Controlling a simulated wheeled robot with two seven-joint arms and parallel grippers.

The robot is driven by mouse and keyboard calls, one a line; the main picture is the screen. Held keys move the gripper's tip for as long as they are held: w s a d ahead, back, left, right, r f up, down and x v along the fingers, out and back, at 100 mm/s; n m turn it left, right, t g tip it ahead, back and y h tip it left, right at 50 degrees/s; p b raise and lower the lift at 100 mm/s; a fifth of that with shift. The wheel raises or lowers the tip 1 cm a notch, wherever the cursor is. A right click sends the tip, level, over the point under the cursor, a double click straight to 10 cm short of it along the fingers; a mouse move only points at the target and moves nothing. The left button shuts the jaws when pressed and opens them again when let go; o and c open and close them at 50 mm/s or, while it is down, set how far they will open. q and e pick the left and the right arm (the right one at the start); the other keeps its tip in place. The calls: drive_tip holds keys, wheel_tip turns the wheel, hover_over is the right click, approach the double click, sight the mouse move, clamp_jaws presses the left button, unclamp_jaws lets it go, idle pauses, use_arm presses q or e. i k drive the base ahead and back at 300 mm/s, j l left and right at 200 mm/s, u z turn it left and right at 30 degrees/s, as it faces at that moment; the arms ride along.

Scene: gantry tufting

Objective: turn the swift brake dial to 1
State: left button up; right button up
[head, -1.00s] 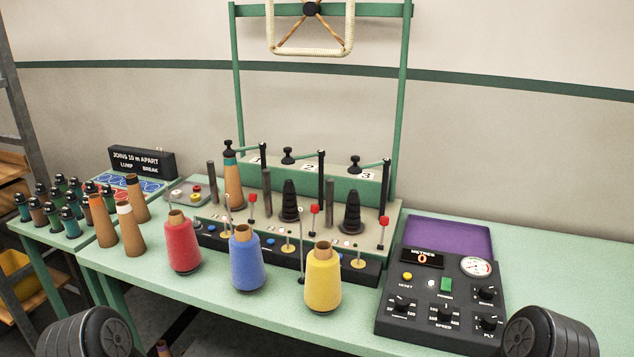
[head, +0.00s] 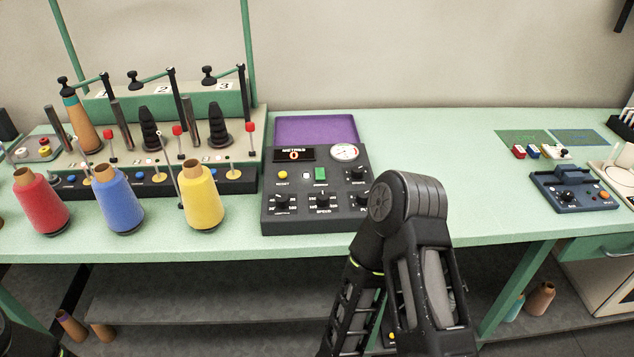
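The black control panel (head: 271,213) stands on the green bench, partly behind my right arm. It has black dials: a lower left dial (head: 281,200), a middle dial marked SPEED (head: 322,200), an upper right dial (head: 357,174) and a lower right dial (head: 362,198) beside my arm. I cannot read which dial is the swift brake or its setting. The red display reads 0. A small dark blue box (head: 574,190) at the right also carries a black dial (head: 568,195). My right arm rises in front of the bench; neither gripper shows clearly.
Red (head: 40,205), blue (head: 117,202) and yellow (head: 202,200) cones stand at the left, before the numbered spindle unit (head: 262,125). A purple pad (head: 318,129) lies behind the panel. The bench between the panel and blue box is largely clear.

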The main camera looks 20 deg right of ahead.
sight(357, 172)
drive_tip(key=j+z, duration=0.1)
drive_tip(key=z, duration=0.4)
drive_tip(key=j+z, duration=0.1)
drive_tip(key=z, duration=0.9)
drive_tip(key=k+j+z, duration=0.1)
drive_tip(key=z, duration=0.35)
drive_tip(key=k+z, duration=0.1)
drive_tip(key=z, duration=0.4)
